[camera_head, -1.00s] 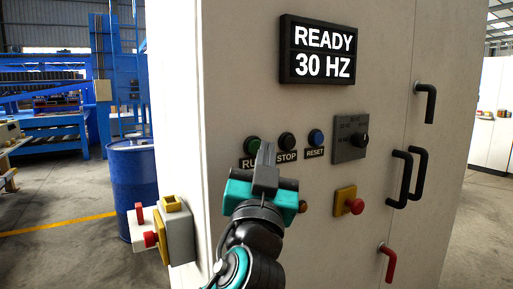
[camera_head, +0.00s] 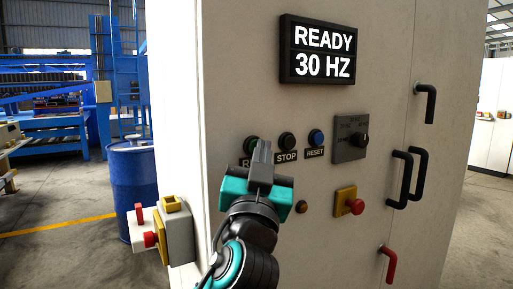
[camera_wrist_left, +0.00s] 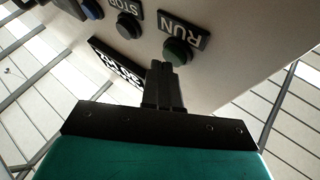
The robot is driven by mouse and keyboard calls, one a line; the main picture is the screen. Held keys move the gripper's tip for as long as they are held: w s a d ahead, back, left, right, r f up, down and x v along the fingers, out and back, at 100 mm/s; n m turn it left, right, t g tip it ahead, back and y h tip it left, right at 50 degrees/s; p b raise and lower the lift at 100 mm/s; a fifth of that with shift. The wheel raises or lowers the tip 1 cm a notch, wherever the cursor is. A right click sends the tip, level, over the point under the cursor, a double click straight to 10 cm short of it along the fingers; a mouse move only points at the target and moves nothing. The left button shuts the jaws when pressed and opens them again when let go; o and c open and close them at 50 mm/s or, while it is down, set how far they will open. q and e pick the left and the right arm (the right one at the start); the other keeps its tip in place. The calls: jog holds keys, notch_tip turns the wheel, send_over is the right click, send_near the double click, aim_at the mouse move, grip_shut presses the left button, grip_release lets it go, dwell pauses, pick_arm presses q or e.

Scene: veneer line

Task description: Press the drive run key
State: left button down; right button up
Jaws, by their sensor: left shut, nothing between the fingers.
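The green RUN key (camera_head: 250,144) is on the pale cabinet front, left of the black STOP key (camera_head: 287,140) and the blue RESET key (camera_head: 316,137). My left gripper (camera_head: 262,148) is shut and empty, its fingertips just in front of the RUN key and covering part of it and its label. In the left wrist view the shut fingers (camera_wrist_left: 166,68) point at the green RUN key (camera_wrist_left: 177,51) and overlap its near edge; I cannot tell if they touch. The display (camera_head: 318,51) reads READY 30 HZ. My right gripper is not in view.
A rotary switch (camera_head: 350,139) and a red stop button on yellow (camera_head: 350,202) sit to the right. Black door handles (camera_head: 401,179) and a red handle (camera_head: 389,263) stick out further right. A grey box with a red knob (camera_head: 178,234) juts out at lower left, beside a blue drum (camera_head: 133,186).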

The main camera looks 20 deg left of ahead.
pick_arm(q)
jog(key=shift+w+a, duration=0.15)
jog(key=shift+a, duration=0.05)
dwell(0.5)
jog(key=shift+d, duration=0.1)
jog(key=shift+s+d, duration=0.5)
jog(key=shift+d, duration=0.05)
jog(key=shift+s+d+b, duration=0.4)
jog(key=shift+s+d, duration=0.4)
jog(key=shift+d, duration=0.2)
jog(key=shift+s+d+b, duration=0.35)
jog(key=shift+s+d, duration=0.4)
jog(key=shift+d, duration=0.25)
jog(key=shift+f, duration=0.1)
